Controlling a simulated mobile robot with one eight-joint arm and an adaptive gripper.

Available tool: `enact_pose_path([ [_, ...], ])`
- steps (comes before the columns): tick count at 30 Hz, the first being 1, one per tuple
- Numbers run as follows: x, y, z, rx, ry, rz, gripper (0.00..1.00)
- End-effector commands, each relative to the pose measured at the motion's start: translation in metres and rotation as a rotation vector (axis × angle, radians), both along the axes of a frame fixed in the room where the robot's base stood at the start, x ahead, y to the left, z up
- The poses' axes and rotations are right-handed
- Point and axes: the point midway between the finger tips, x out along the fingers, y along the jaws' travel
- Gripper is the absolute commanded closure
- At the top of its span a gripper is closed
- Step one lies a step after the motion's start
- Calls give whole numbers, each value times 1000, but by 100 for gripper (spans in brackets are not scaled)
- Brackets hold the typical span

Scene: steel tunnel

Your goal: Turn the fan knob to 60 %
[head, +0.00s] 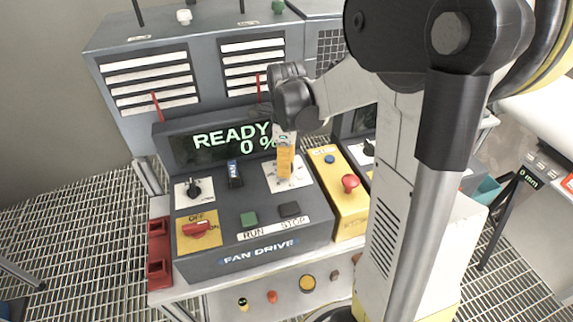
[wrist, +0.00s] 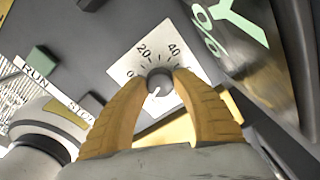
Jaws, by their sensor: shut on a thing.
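The fan drive console (head: 255,250) has a display (head: 220,142) that reads "READY" and "0 %". The fan knob (wrist: 158,76) is a small dark round knob on a white dial plate (wrist: 122,66). Marks 0, 20 and 40 show on the plate; the higher marks are hidden by my fingers. My gripper (wrist: 160,84) has its two orange fingers shut on the knob, one on each side. In the head view my gripper (head: 284,176) points down onto the dial plate (head: 269,175) and hides the knob.
Left of the dial stand a blue-topped switch (head: 235,174) and a black selector (head: 193,188). In front are a green RUN button (head: 249,218), a dark STOP button (head: 290,209) and a red OFF/ON switch (head: 196,230). A red mushroom button (head: 350,183) sits on a yellow box at right.

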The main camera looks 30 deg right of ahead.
Motion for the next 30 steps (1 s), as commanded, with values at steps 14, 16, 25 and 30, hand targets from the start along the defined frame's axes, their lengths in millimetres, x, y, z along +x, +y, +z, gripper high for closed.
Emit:
enact_pose_path([
  [14, 0, 0, 1, 0, 0, 1, 44],
  [16, 0, 0, 6, 0, 0, 1, 44],
  [25, -1, 0, 65, 0, 0, 1, 44],
  [30, 0, 0, 98, 0, 0, 1, 44],
])
